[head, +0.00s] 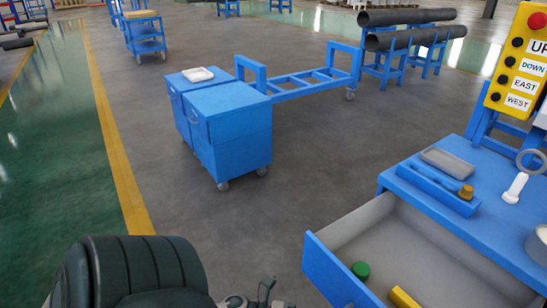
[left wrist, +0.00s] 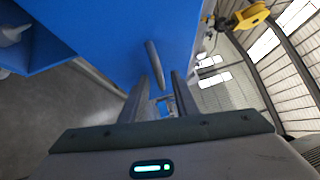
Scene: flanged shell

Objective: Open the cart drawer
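The blue cart (head: 500,215) at the right of the head view has its top drawer (head: 395,235) pulled well out. The drawer's grey inside holds a green round piece (head: 361,270) and a yellow piece (head: 404,297). My left gripper (head: 262,298) is at the bottom edge of the head view, left of the drawer front (head: 335,275) and only partly visible. In the left wrist view, its fingers (left wrist: 160,95) stand apart close to a grey bar handle (left wrist: 154,62) on a blue panel (left wrist: 110,35). No grip on the handle is visible. My right gripper is out of view.
A tray (head: 447,162), a white bolt-like part (head: 515,188) and a ring lie on the cart top. A yellow button panel (head: 522,65) stands behind. Another blue cabinet (head: 225,130) and a low frame (head: 310,85) stand farther off. Grey floor between is clear.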

